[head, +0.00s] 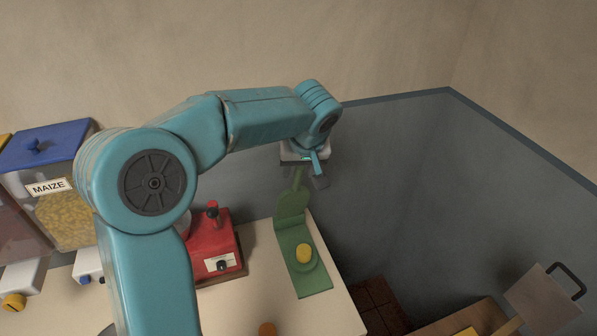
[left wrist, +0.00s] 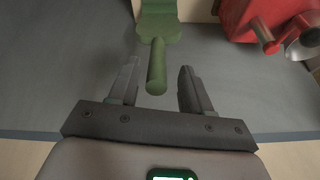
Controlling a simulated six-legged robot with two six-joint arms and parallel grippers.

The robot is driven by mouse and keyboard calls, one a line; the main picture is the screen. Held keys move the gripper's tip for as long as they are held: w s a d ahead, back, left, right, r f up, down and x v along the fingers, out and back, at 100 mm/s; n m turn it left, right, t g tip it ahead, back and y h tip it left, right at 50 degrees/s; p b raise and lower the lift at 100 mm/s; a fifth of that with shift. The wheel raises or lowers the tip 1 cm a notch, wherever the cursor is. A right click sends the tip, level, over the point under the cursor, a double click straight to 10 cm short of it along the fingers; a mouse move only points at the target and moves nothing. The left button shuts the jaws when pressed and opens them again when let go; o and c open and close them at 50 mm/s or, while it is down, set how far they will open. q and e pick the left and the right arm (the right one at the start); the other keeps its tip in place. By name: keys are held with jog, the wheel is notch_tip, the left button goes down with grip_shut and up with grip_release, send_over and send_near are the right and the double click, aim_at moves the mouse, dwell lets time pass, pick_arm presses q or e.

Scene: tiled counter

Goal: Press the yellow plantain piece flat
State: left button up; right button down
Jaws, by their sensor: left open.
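The yellow plantain piece (head: 304,253) sits on the round pad of the green press (head: 313,281) on the counter. The press's hinged upper plate stands raised, and its green handle (head: 298,178) points up and back. In the left wrist view the handle (left wrist: 157,68) lies between the two dark fingers. My left gripper (head: 315,172) is at the upper end of the handle, behind the press. The left wrist view shows the gripper (left wrist: 158,88) open, with gaps on both sides of the handle. The plantain is hidden in the left wrist view. My right gripper is out of view.
A red machine (head: 213,248) stands left of the press and also shows in the left wrist view (left wrist: 262,20). A maize dispenser (head: 62,215) is farther left. A wooden box (head: 470,318) and a flat metal tool (head: 541,299) are at the lower right, beyond the counter's edge.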

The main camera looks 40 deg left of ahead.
aim_at(299, 183)
pick_arm(q)
jog(key=x, duration=0.3)
jog(key=shift+w+d+f, duration=0.1)
jog(key=shift+w+f, duration=0.05)
jog(key=shift+w, duration=0.2)
jog(key=shift+s, duration=0.3)
jog(key=shift+c, duration=0.9)
jog(key=shift+w, duration=0.15)
grip_shut()
